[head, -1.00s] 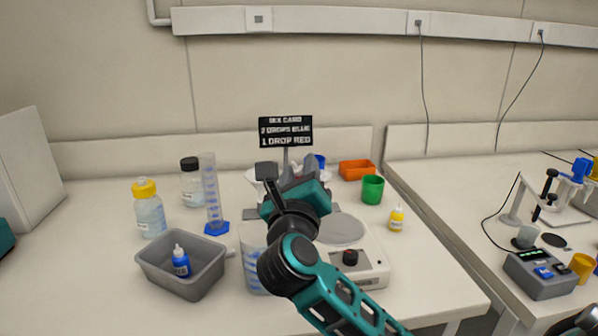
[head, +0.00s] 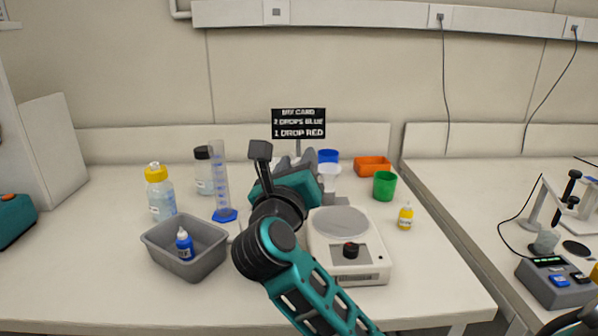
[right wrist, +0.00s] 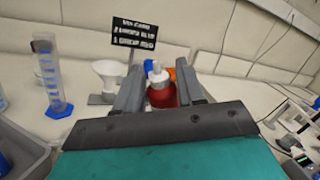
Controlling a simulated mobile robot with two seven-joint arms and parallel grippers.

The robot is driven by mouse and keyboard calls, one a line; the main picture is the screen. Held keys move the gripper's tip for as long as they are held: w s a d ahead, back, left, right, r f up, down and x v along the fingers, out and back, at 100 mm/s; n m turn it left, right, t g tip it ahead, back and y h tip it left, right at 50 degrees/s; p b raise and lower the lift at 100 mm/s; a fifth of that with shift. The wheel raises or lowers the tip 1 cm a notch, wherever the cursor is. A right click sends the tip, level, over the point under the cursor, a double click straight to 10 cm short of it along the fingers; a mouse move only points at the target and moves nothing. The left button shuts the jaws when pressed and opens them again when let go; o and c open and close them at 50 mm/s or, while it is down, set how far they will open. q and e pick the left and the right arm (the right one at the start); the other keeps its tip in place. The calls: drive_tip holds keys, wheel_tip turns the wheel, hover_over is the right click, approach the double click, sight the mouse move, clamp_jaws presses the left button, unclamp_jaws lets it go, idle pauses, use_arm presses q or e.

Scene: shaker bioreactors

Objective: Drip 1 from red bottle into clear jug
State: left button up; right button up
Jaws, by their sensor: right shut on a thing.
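My right gripper (head: 308,165) is shut on the red bottle (right wrist: 162,97). The right wrist view shows the bottle between the two grey fingers, with its white cap and tip pointing up. In the head view the gripper and arm hide the bottle. I cannot make out the clear jug now; my right arm covers the spot where it stood in the earlier head frame. My left gripper is not in view.
A grey bin (head: 158,247) holds a blue dropper bottle (head: 185,245). A measuring cylinder (head: 221,185), a white stirrer plate (head: 350,270), a green cup (head: 384,186) and a yellow dropper bottle (head: 405,217) stand around my arm. A card (head: 298,124) reads two drops blue, one drop red.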

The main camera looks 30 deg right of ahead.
drive_tip(key=shift+w+a+f+m+g+b, duration=0.15)
drive_tip(key=shift+m+b, duration=0.15)
drive_tip(key=shift+m, duration=0.35)
drive_tip(key=shift+s+a+m+g+b, duration=0.15)
drive_tip(key=shift+m+b, duration=0.15)
drive_tip(key=shift+m, duration=0.35)
drive_tip(key=shift+d, duration=0.1)
drive_tip(key=shift+d+f+b, duration=0.1)
drive_tip(key=shift+b, duration=0.2)
drive_tip(key=shift+w+a+b, duration=0.15)
drive_tip(key=shift+a+b, duration=0.05)
drive_tip(key=shift+b, duration=0.2)
drive_tip(key=shift+m+b, duration=0.35)
drive_tip(key=shift+m, duration=0.25)
drive_tip(key=shift+m+y, duration=0.3)
drive_tip(key=shift+m, duration=0.1)
drive_tip(key=shift+w+a+m+b, duration=0.1)
drive_tip(key=shift+m+b, duration=0.2)
drive_tip(key=shift+b, duration=0.1)
drive_tip(key=shift+g, duration=0.4)
